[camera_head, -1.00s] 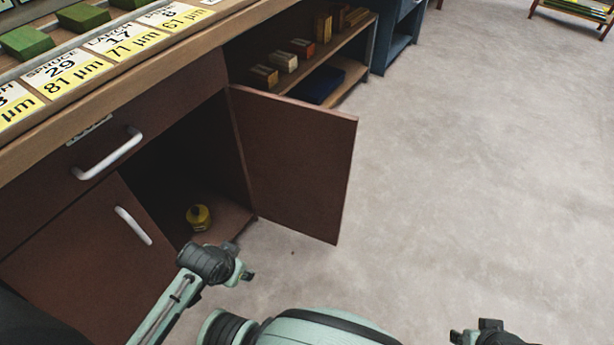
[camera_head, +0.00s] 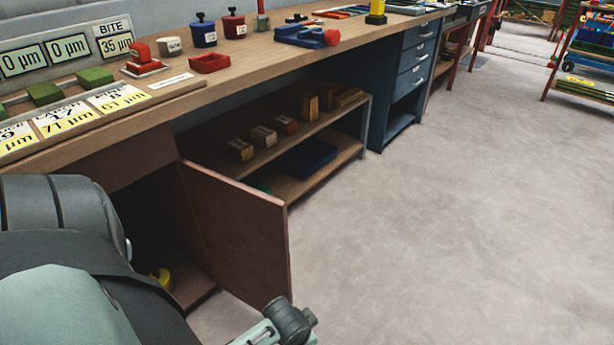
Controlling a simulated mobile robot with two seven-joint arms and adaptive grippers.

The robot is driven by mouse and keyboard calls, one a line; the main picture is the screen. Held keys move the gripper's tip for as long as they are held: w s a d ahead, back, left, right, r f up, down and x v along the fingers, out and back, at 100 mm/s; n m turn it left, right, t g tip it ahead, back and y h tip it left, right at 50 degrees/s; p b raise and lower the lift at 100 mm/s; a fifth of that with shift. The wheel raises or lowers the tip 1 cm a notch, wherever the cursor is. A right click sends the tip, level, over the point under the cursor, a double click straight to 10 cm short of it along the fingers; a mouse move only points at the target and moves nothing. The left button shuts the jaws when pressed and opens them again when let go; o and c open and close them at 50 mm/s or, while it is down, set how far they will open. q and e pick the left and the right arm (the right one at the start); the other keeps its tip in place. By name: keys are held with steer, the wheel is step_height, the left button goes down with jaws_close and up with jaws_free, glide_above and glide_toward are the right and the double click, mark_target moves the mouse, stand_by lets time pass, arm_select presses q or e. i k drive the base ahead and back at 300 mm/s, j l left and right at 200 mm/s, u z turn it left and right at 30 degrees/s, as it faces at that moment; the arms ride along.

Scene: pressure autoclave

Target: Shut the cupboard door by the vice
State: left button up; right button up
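The cupboard door (camera_head: 243,238) is a dark red-brown panel. It stands open, swung out from the cupboard (camera_head: 120,163) under the bench, and its face is turned toward the shelves on the right. The dark cupboard inside shows, with a yellow object (camera_head: 161,277) on its floor. A blue vice (camera_head: 303,35) with a red knob is on the bench top, further right. My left gripper (camera_head: 306,319) is at the bottom edge, in front of the door's lower outer corner; its fingers cannot be made out. My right gripper is out of view.
A large link of my arm covers the lower left and part of the cupboard. Open shelves (camera_head: 285,148) with small blocks lie right of the door, then blue drawers (camera_head: 416,62). The grey floor (camera_head: 440,230) to the right is clear.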

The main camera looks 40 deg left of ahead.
mark_target(244, 228)
steer(key=i+l, duration=0.35)
steer(key=i, duration=0.2)
steer(key=i+l+u, duration=0.1)
steer(key=i+l, duration=0.25)
steer(key=i, duration=0.2)
steer(key=i+u, duration=0.15)
steer(key=u, duration=0.25)
steer(key=i+u, duration=0.2)
steer(key=u, duration=0.2)
steer(key=i+u, duration=0.2)
steer(key=u, duration=0.2)
steer(key=i+l+u, duration=0.15)
steer(key=u, duration=0.25)
steer(key=i+u, duration=0.1)
steer(key=u, duration=0.3)
steer(key=i+l+u, duration=0.1)
steer(key=u, duration=0.3)
steer(key=i+l+u, duration=0.1)
steer(key=u, duration=0.3)
steer(key=i+l+u, duration=0.1)
steer(key=u, duration=0.3)
